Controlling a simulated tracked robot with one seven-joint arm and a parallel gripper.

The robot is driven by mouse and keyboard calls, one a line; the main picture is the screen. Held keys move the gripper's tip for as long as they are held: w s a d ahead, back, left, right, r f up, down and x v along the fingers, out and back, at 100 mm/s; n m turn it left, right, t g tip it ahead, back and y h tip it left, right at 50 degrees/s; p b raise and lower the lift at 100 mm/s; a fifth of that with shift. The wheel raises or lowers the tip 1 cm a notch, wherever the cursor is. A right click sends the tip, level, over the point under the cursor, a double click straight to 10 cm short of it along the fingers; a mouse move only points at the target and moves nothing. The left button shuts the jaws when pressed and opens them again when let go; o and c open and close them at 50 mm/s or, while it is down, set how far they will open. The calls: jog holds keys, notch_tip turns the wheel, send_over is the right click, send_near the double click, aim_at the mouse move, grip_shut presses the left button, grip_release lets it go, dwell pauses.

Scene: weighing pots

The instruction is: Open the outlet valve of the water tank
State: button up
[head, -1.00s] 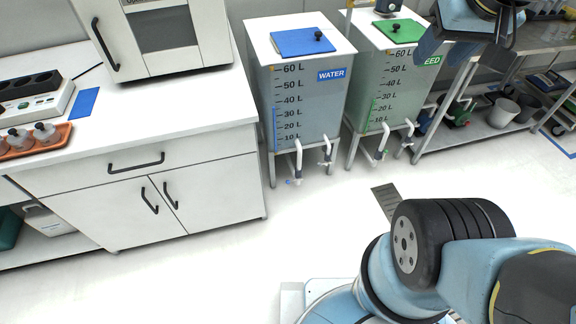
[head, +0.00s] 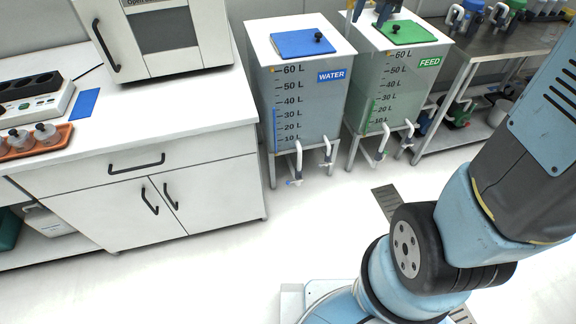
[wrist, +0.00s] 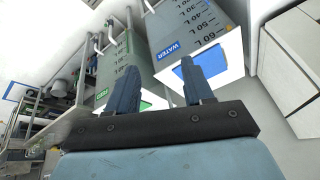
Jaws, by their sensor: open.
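The water tank (head: 305,95) has a blue lid and a WATER label and stands on a grey frame left of the feed tank. Two white pipes come down at its front; the left pipe (head: 298,160) has a small blue part near its end, and the right pipe (head: 327,152) has a dark fitting. The handle position is too small to tell. My gripper (wrist: 158,66) is open and empty, its two dark blue fingers apart. In the head view, the fingers show at the top edge over the feed tank. In the wrist view, the water tank (wrist: 185,20) lies beyond the fingers.
The feed tank (head: 395,80) with a green lid stands close on the right. A white cabinet (head: 190,195) is at the left, and a metal bench (head: 470,70) at the right. The floor before the tanks is clear, with a drain grate (head: 385,200).

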jog(key=w+a+f+m+g, duration=0.1)
jog(key=w+a+f, duration=0.2)
jog(key=w+f, duration=0.45)
jog(key=w+a+f+m, duration=0.1)
jog(key=w+a+f, duration=0.2)
jog(key=w+f, duration=0.45)
jog(key=w+a+f+m, duration=0.15)
jog(key=w+f, duration=0.25)
jog(key=f, duration=0.5)
jog(key=w+a+f+n, duration=0.1)
jog(key=w+a+f, duration=0.25)
jog(key=f, duration=0.55)
jog(key=m+g, duration=0.2)
jog(key=m, duration=0.2)
send_near(288, 182)
jog(key=shift+y, duration=0.4)
jog(key=shift+w+a+f, duration=0.1)
jog(key=shift+w+f, duration=0.1)
jog(key=shift+f, duration=1.3)
jog(key=shift+w+a+f, duration=0.1)
jog(key=shift+w+f, duration=0.05)
jog(key=shift+f, duration=1.3)
jog(key=shift+w+f, duration=0.2)
jog(key=shift+f, duration=1.3)
jog(key=shift+c, duration=0.4)
grip_shut()
